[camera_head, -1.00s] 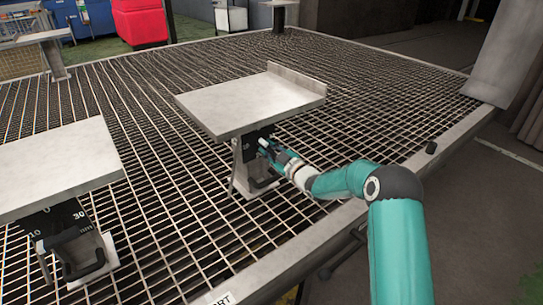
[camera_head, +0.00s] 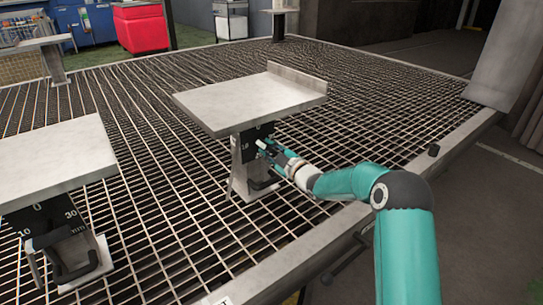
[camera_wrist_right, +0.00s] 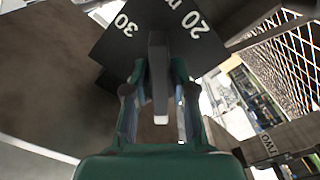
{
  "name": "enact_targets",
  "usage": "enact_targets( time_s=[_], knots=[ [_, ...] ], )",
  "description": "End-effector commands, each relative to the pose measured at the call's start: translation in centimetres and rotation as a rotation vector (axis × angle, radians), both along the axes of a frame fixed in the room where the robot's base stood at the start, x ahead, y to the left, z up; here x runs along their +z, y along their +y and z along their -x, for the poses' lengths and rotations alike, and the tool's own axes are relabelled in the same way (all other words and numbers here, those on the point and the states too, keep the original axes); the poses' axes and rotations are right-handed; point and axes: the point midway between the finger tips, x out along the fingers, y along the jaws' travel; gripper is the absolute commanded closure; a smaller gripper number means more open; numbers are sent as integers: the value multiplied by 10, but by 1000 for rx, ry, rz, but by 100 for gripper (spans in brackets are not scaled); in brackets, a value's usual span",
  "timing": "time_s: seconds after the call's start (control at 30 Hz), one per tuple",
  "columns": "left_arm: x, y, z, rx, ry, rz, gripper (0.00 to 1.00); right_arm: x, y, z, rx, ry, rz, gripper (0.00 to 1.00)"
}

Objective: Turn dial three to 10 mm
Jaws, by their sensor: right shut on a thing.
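The dial (camera_head: 241,147) at the middle station is a dark plate with white marks under a pale flat platform (camera_head: 245,100). A 10 shows on its left side in the head view. In the right wrist view the dial face (camera_wrist_right: 163,22) shows 30 and 20, turned over. My right gripper (camera_head: 263,148) reaches in from the right and is shut on the dial's grey lever (camera_wrist_right: 159,72), which stands between the two fingers. The gripper partly hides the dial in the head view, and I cannot read the pointer's exact mark. My left gripper is out of view.
A label reading TWO (camera_wrist_right: 267,143) shows at the right of the wrist view. Open metal grating (camera_head: 150,170) lies between the stations.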

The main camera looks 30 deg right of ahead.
Motion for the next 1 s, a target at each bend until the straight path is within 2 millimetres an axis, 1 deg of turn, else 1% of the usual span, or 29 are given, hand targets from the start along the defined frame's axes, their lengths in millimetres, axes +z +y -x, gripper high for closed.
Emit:
enact_targets(
  time_s=[0.03,0.8,1.0],
  knots=[
    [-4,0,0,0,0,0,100,-3,4,-1,8,0,15,100],
    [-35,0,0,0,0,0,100,-3,4,-1,8,-17,216,100],
    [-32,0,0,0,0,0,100,-2,4,-1,8,-42,538,100]
  ],
)
